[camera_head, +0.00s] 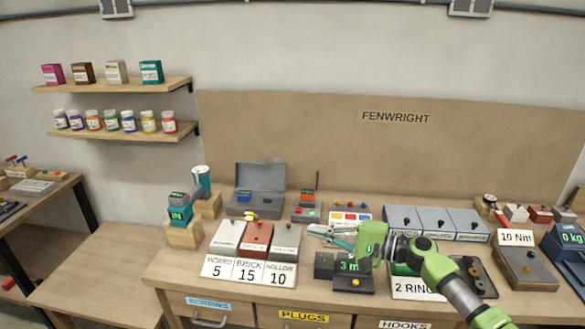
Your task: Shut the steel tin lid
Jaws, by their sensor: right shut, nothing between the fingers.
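The steel tin looks to be the grey box (240,209) at the back left of the workbench. Its lid (260,176) stands up, open, at the rear edge, close to the brown backboard. A small dark item with a blue face shows in or at the tin. My right gripper (314,231) reaches in from the right on a green arm. Its fingers are shut and empty, pointing left. In the picture it is right of and below the tin, apart from the lid. My left gripper is not in view.
Grey and red boxes (257,239) with number cards stand in front of the tin. A small device with an orange face (308,196) is right of the lid. Blue-grey boxes (434,220) stand behind my right arm. A teal device (182,214) is at the left.

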